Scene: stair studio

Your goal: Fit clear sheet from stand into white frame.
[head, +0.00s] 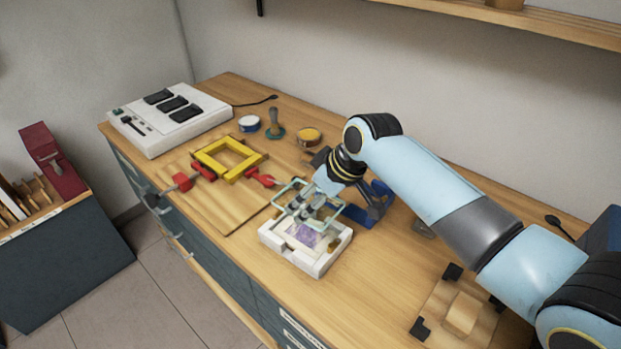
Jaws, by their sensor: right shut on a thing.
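The white frame (314,268) lies flat on the bench near its front edge, with a purplish picture (303,234) inside it. The clear sheet (281,190) is a see-through square with pale green edges. My right gripper (306,213) is shut on the clear sheet and holds it over the back part of the white frame. I cannot tell whether the sheet touches the frame. The blue stand (358,217) is behind and to the right of the frame, partly hidden by my right arm. My left gripper is out of view.
A yellow frame (246,170) with red clamps (181,181) lies on a wooden board (232,217) to the left. A white device (170,128) with black pads stands at the far left. Small tins (249,123) and a green-based stamp (275,127) are behind. A wooden fixture (461,312) is front right.

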